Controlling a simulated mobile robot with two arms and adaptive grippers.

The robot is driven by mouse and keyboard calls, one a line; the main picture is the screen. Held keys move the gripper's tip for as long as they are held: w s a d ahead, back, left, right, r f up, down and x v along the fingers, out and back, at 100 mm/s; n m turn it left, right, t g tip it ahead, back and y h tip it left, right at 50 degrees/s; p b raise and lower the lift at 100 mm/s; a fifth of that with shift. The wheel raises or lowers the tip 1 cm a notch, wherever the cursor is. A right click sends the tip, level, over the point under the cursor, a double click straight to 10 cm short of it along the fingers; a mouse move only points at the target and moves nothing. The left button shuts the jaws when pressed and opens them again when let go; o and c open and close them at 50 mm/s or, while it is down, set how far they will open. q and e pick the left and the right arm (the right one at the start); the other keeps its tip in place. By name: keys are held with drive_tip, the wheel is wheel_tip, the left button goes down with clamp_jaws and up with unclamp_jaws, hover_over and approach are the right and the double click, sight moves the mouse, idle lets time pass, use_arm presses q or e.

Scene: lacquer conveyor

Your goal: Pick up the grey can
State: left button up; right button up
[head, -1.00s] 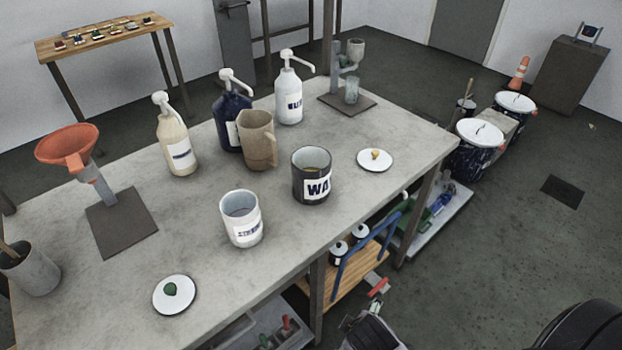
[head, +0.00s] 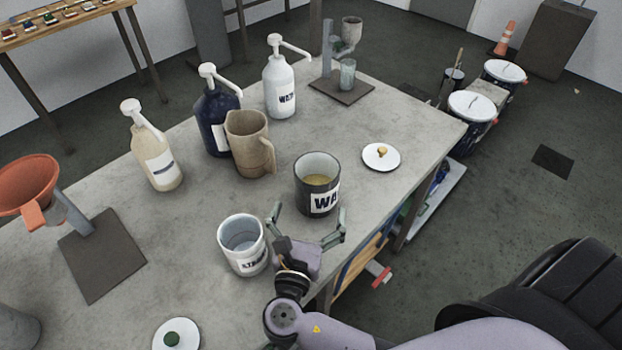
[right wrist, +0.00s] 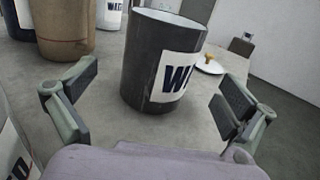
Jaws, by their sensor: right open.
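The dark grey can (head: 316,190) stands upright and open on the table, with a white label and a yellowish content inside. It also shows in the right wrist view (right wrist: 150,65), straight ahead between the finger tips. My right gripper (head: 308,222) is open and empty just in front of the can, its fingers spread to either side. In the right wrist view the gripper (right wrist: 160,98) shows both fingers apart, with the can standing beyond them. My left gripper is not in view.
A white can (head: 242,247) stands close to the left of my right gripper. A brown jug (head: 248,145) stands behind the grey can. A lid with a yellow knob (head: 381,158) lies to its right.

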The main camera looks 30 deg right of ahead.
sight(320, 168)
drive_tip(key=p+x, duration=0.1)
drive_tip(key=x, duration=0.3)
drive_tip(key=shift+d+r, duration=0.15)
drive_tip(key=shift+d, duration=0.05)
drive_tip(key=shift+w+d, duration=0.2)
drive_tip(key=shift+w, duration=0.15)
drive_tip(key=x, duration=0.2)
drive_tip(key=shift+w+d+p, duration=0.15)
drive_tip(key=shift+w+p, duration=0.1)
drive_tip(key=shift+p, duration=0.15)
drive_tip(key=shift+w+d+f, duration=0.2)
drive_tip(key=shift+w+d, duration=0.15)
drive_tip(key=shift+w, duration=0.1)
drive_tip(key=shift+w+d+f, duration=0.2)
drive_tip(key=shift+w+d, duration=0.15)
drive_tip(key=shift+w, duration=0.15)
drive_tip(key=shift+w+d+f, duration=0.1)
drive_tip(key=shift+w+d, duration=0.05)
drive_tip(key=shift+w, duration=0.05)
drive_tip(key=shift+c, duration=0.8)
drive_tip(key=c, duration=0.9)
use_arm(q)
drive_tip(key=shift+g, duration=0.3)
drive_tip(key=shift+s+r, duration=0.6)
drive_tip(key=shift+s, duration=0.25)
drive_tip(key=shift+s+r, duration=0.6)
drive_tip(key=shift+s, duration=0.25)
use_arm(e)
drive_tip(key=c, duration=0.6)
drive_tip(key=shift+r, duration=0.2)
